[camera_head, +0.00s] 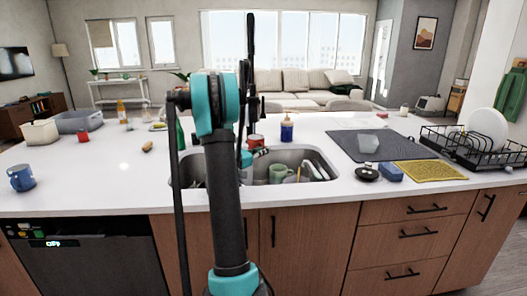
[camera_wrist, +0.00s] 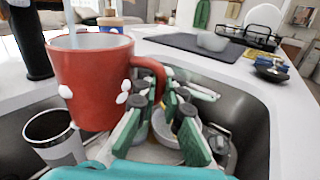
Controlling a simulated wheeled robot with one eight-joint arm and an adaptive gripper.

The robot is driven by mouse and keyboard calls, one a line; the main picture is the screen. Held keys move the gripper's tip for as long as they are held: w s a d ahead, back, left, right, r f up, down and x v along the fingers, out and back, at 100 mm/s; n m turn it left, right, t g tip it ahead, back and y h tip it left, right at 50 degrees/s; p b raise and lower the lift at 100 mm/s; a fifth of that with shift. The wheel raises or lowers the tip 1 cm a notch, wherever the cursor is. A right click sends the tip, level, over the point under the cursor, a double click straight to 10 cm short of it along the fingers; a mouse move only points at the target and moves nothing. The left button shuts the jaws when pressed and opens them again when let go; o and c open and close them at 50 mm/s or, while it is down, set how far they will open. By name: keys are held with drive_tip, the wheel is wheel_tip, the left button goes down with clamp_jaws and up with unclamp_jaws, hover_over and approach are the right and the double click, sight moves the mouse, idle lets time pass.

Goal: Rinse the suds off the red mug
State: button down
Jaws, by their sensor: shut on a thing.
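The red mug (camera_wrist: 95,80) is large and upright in the wrist view, with a few white suds blobs on its side near the handle. My gripper (camera_wrist: 157,92) is shut on the mug's handle side and holds it above the sink (camera_wrist: 255,125). The black faucet (camera_wrist: 28,40) stands at the left. In the head view, the red mug (camera_head: 256,141) shows small over the back of the sink (camera_head: 325,158), partly hidden by my arm. The mug's far side and inside bottom are hidden.
A green mug (camera_head: 279,173) and other dishes are in the sink. A white and dark cup (camera_wrist: 58,140) is below the red mug. A blue bottle (camera_head: 287,131) stands behind the sink. Right are a dark mat (camera_head: 350,147), yellow cloth (camera_head: 430,171) and dish rack (camera_head: 465,150).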

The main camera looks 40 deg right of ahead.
drive_tip(key=shift+s+d, duration=0.1)
drive_tip(key=shift+s, duration=0.1)
drive_tip(key=shift+s+d, duration=0.2)
drive_tip(key=shift+s, duration=0.15)
drive_tip(key=shift+a, duration=0.1)
drive_tip(key=s+a, duration=0.4)
drive_tip(key=a, duration=0.2)
drive_tip(key=shift+s+a, duration=0.15)
drive_tip(key=shift+a, duration=0.1)
idle(0.8)
drive_tip(key=shift+a+r, duration=0.1)
idle(1.0)
drive_tip(key=s+a+r, duration=0.2)
drive_tip(key=a+r, duration=0.2)
drive_tip(key=shift+s, duration=0.4)
drive_tip(key=shift+d+f, duration=0.1)
drive_tip(key=shift+f, duration=0.05)
idle(0.5)
drive_tip(key=w+d+f, duration=0.3)
drive_tip(key=d+f, duration=0.1)
drive_tip(key=d, duration=0.1)
drive_tip(key=shift+w, duration=0.3)
